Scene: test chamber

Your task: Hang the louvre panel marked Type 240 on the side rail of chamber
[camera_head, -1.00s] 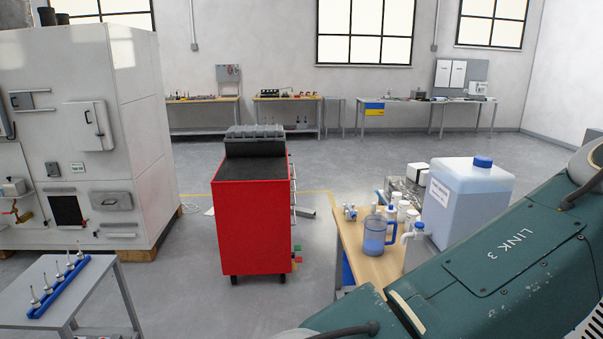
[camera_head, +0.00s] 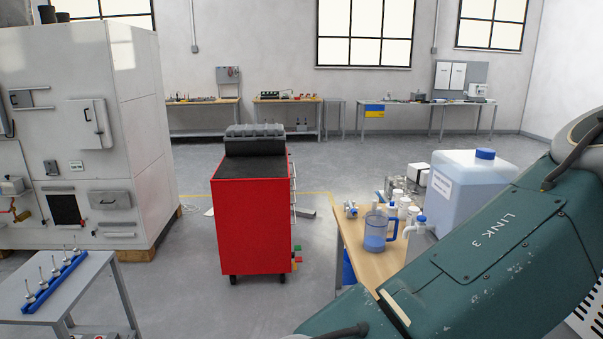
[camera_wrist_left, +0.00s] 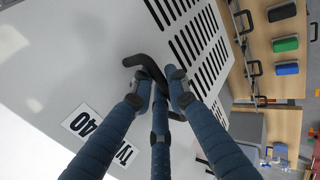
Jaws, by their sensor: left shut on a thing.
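The white louvre panel (camera_wrist_left: 112,40) with rows of black slots fills much of the left wrist view. Its label (camera_wrist_left: 97,133) shows "Ty" and "40"; my finger covers the middle. My left gripper (camera_wrist_left: 158,94) has its blue fingers shut on a black bent handle (camera_wrist_left: 148,66) on the panel's face. In the head view a large pale cabinet (camera_head: 70,130), which looks like the chamber, stands at the left; I cannot make out a side rail.
A red cart (camera_head: 253,225) stands mid-floor. A small table (camera_head: 85,290) with a blue rack (camera_head: 55,280) is at lower left. Floor is clear between cabinet and cart.

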